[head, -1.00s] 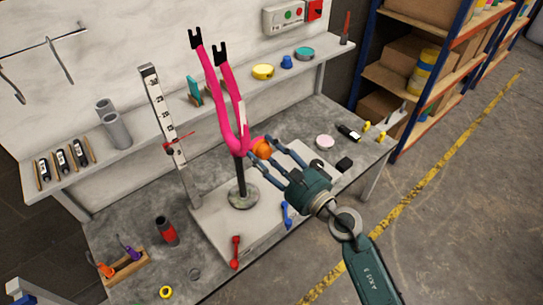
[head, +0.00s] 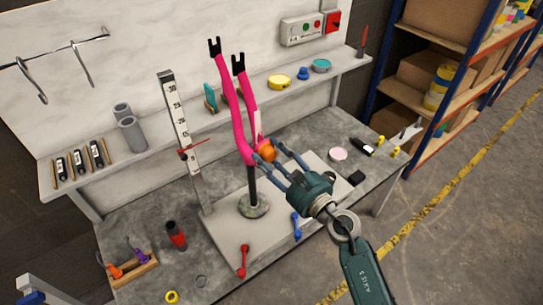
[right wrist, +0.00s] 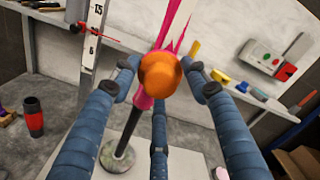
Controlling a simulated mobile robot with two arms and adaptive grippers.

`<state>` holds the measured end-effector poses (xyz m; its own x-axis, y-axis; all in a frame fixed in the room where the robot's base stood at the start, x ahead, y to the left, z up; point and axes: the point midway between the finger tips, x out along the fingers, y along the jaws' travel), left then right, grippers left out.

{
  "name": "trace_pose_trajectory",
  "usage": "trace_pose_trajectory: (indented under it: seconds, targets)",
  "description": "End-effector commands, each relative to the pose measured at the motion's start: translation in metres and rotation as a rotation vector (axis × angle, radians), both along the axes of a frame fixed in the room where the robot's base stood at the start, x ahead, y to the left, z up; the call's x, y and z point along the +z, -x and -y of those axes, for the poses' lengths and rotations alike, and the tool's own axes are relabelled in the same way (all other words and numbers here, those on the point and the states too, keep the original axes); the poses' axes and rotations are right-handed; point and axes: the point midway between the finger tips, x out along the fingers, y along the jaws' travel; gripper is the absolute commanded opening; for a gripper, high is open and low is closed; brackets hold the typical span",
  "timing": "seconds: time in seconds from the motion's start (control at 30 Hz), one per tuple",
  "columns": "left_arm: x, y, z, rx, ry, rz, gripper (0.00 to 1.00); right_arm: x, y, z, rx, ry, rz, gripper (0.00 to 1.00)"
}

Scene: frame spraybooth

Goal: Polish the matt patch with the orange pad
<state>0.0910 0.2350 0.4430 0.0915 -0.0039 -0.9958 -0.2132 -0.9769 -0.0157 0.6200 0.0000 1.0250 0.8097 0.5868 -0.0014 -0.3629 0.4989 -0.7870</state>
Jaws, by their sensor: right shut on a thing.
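A pink fork (head: 237,110) stands upright, crown down, on a dark post with a round base (head: 254,206). A pale strip on its right leg (head: 258,124) looks like the matt patch; it also shows in the right wrist view (right wrist: 172,22). The orange pad (head: 268,153), small and rounded, is held between the fingertips of my right gripper (head: 267,158). It is beside the fork crown, below the pale strip. In the right wrist view the pad (right wrist: 160,74) covers part of the fork; I cannot tell whether they touch. My left gripper is out of view.
A height gauge (head: 178,120) stands left of the fork. The wall shelf behind holds a yellow tin (head: 280,81) and grey tubes (head: 132,134). A red-black bottle (head: 176,236) stands left.

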Motion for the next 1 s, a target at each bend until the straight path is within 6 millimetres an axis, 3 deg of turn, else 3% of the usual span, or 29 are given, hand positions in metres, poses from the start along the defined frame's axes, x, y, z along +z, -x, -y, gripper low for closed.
trace_pose_trajectory:
  seconds: [1.0]
  targets:
    - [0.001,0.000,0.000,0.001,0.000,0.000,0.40,0.003,-0.013,-0.009,-0.001,0.000,0.001,0.24]
